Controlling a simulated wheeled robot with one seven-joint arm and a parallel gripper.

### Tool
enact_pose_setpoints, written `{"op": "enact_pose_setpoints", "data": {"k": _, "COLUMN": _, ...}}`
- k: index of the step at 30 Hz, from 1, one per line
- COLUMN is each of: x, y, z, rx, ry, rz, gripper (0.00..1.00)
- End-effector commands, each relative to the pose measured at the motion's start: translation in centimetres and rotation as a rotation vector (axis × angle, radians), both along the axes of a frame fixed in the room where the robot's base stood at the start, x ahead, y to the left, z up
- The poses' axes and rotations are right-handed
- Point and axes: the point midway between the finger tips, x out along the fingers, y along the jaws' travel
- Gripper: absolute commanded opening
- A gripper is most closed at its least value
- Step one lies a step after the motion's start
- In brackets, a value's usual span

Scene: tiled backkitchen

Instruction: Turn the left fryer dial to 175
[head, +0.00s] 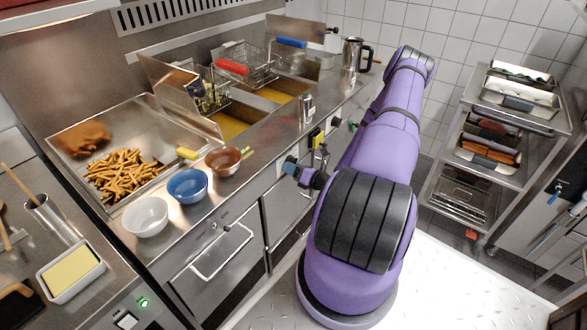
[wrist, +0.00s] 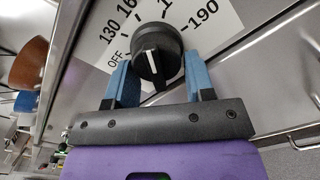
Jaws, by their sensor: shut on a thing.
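The fryer dial (wrist: 157,52) is a round black knob with a white pointer line, on a white scale plate (wrist: 112,50). The scale reads OFF, 130, 16-something and 190; the knob hides part of the numbers. The pointer line's white mark shows on the knob's face, but I cannot tell which number it marks. My gripper (wrist: 154,84) has its two blue fingers on either side of the knob, shut on it. In the head view my gripper (head: 291,166) is at the fryer's front panel, and the dial it holds is hidden there.
The fryer has two oil vats (head: 229,125) with baskets, one with a red handle (head: 232,67) and one with a blue handle. Bowls (head: 187,185) line the counter edge. A tray rack (head: 500,130) stands to the right. A bar handle (head: 221,252) sticks out below the counter.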

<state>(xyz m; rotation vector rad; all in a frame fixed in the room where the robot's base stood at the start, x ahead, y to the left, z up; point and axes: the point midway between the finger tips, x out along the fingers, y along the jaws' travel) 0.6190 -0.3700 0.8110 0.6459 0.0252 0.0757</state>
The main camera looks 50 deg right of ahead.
Motion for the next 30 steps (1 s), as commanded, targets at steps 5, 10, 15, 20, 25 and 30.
{"op": "enact_pose_setpoints", "data": {"k": 5, "x": -0.09, "y": 0.14, "z": 0.12, "rx": 0.145, "ry": 0.013, "rz": -0.002, "gripper": 0.25}}
{"op": "enact_pose_setpoints", "data": {"k": 10, "x": -0.08, "y": 0.29, "z": 0.26, "rx": 0.258, "ry": 0.022, "rz": 0.0, "gripper": 0.25}}
{"op": "enact_pose_setpoints", "data": {"k": 15, "x": -0.09, "y": 0.35, "z": 0.36, "rx": 0.338, "ry": 0.027, "rz": -0.001, "gripper": 0.25}}
{"op": "enact_pose_setpoints", "data": {"k": 20, "x": -0.1, "y": 0.37, "z": 0.42, "rx": 0.38, "ry": 0.03, "rz": -0.001, "gripper": 0.25}}
{"op": "enact_pose_setpoints", "data": {"k": 25, "x": -0.11, "y": 0.37, "z": 0.43, "rx": 0.399, "ry": 0.033, "rz": -0.002, "gripper": 0.25}}
{"op": "enact_pose_setpoints", "data": {"k": 30, "x": -0.11, "y": 0.37, "z": 0.43, "rx": 0.402, "ry": 0.033, "rz": -0.002, "gripper": 0.25}}
